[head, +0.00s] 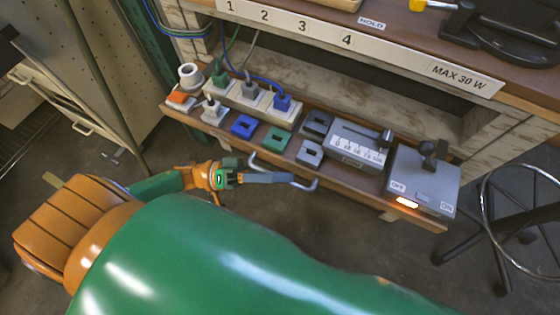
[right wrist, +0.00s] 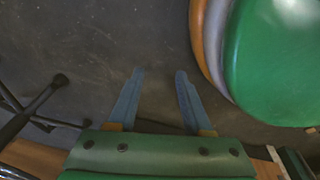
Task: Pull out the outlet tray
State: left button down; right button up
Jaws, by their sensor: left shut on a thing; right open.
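The outlet tray (head: 340,184) is a long wooden tray under the bench top in the head view. It juts out in front of the bench and carries a white socket strip with plugs. A grey metal bar handle (head: 306,187) is fixed along its front edge. My left gripper (head: 288,177) is at this handle, shut on it, with its blue fingers partly covering the bar. My right gripper (right wrist: 160,74) shows in the right wrist view, open and empty above the dark floor.
On the tray are a blue block (head: 243,126), a green block (head: 277,141), a dial box (head: 357,145) and a lit switch box (head: 424,180). A stool (head: 520,222) stands at the right. A metal cabinet (head: 85,75) is at the left.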

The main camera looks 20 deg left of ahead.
pick_arm(q)
jog(key=c, duration=1.2)
grip_release()
jog(key=b+v, duration=0.1)
jog(key=v, duration=0.6)
jog(key=shift+a+b, duration=0.1)
jog(key=shift+b, duration=0.2)
pick_arm(e)
jog(key=shift+w+a+f, duration=0.45)
jog(key=shift+w, duration=0.3)
